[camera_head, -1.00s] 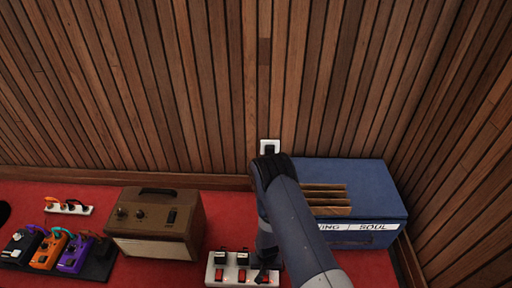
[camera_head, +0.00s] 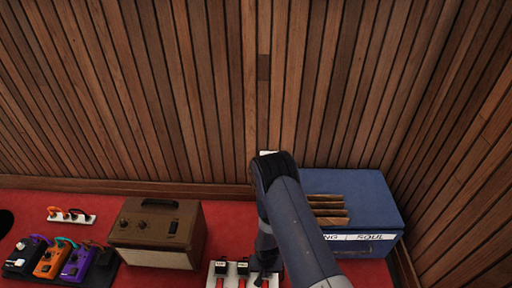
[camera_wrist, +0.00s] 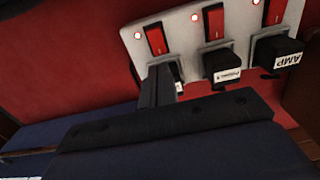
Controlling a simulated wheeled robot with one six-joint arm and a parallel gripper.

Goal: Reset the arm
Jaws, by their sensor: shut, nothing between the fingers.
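My gripper (camera_head: 264,275) points down at the right end of a white power strip (camera_head: 229,267) on the red floor. In the wrist view, its dark fingers (camera_wrist: 160,80) are shut with nothing held. They lie over or in front of the plug end of the white strip (camera_wrist: 185,25). I cannot tell whether they touch it. The strip has red rocker switches (camera_wrist: 213,22) with small red lights. A black plug labelled AMP (camera_wrist: 278,52) and another labelled black plug (camera_wrist: 221,66) sit in it. A third socket is partly hidden behind the fingers.
A brown amplifier (camera_head: 157,232) stands left of the strip. Effect pedals (camera_head: 48,258) and a smaller white strip (camera_head: 71,216) are farther left. A blue crate (camera_head: 365,190) with wooden dividers is right of my arm. Slatted wood walls (camera_head: 130,90) close the back and right.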

